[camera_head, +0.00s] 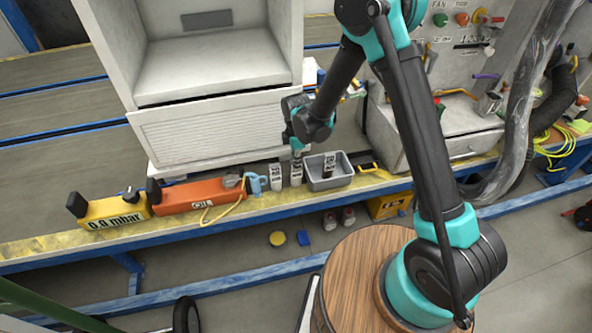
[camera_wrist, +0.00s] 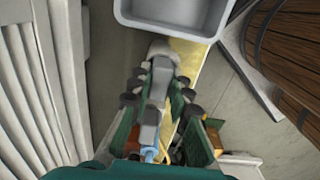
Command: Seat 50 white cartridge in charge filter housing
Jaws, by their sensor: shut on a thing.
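My gripper (camera_head: 299,149) points down at the front edge of the bench, just left of the grey tray. In the wrist view its dark green fingers (camera_wrist: 160,108) are shut on a pale grey-white piece (camera_wrist: 163,52), which looks like a white cartridge; its number is not readable. In the head view, a white labelled cartridge (camera_head: 296,174) is directly below the fingers. Another white labelled cartridge (camera_head: 276,177) stands just left of it. A labelled piece with a dark part (camera_head: 329,166) is in the tray. I cannot tell which thing is the charge filter housing.
The grey tray (camera_head: 315,183) is close by; its wall shows in the wrist view (camera_wrist: 165,27). A blue piece (camera_head: 254,184), an orange unit (camera_head: 190,197) and a yellow gauge (camera_head: 115,212) stand left. The white cabinet (camera_head: 215,130) rises behind.

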